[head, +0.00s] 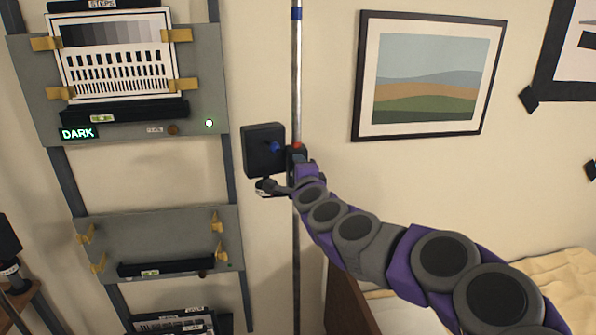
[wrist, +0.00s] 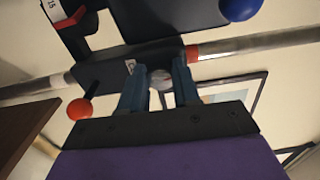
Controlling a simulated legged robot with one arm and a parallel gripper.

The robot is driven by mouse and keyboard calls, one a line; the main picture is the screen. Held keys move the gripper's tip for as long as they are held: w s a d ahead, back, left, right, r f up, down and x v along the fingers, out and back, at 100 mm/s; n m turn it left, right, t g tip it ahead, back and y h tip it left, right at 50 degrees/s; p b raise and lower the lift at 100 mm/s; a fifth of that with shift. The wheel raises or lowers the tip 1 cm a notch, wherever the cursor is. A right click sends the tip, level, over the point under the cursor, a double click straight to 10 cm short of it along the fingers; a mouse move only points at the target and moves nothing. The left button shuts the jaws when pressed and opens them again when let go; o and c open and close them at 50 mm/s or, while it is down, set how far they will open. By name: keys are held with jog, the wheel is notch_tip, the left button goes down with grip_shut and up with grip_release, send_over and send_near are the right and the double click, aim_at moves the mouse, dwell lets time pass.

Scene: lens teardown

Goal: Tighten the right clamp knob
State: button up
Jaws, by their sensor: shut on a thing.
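A dark square head (head: 263,150) is clamped on a vertical metal pole (head: 296,245). My gripper (head: 299,165) is at the pole, just right of and below this head. In the wrist view my gripper's two blue fingers (wrist: 160,74) are on either side of a small round grey knob (wrist: 160,80), shut on it. The knob lies against the dark clamp body (wrist: 130,58); a small white label shows beside it. An orange-red ball knob (wrist: 78,108) and a blue ball knob (wrist: 241,8) are apart from the fingers. I cannot tell which knob is named right.
A ladder-like rack with an upper chart panel (head: 205,95) and a lower panel (head: 160,225) stands left of the pole. A framed landscape picture (head: 430,75) hangs on the wall to the right. A bed (head: 550,280) is at lower right, partly behind my arm.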

jog(key=shift+m, duration=1.3)
jog(key=shift+f, duration=0.1)
jog(key=o, duration=1.1)
jog(key=shift+d, duration=0.2)
jog(key=shift+c, duration=0.2)
jog(key=v, duration=1.7)
jog(key=shift+s+a, duration=0.1)
jog(key=shift+s, duration=0.05)
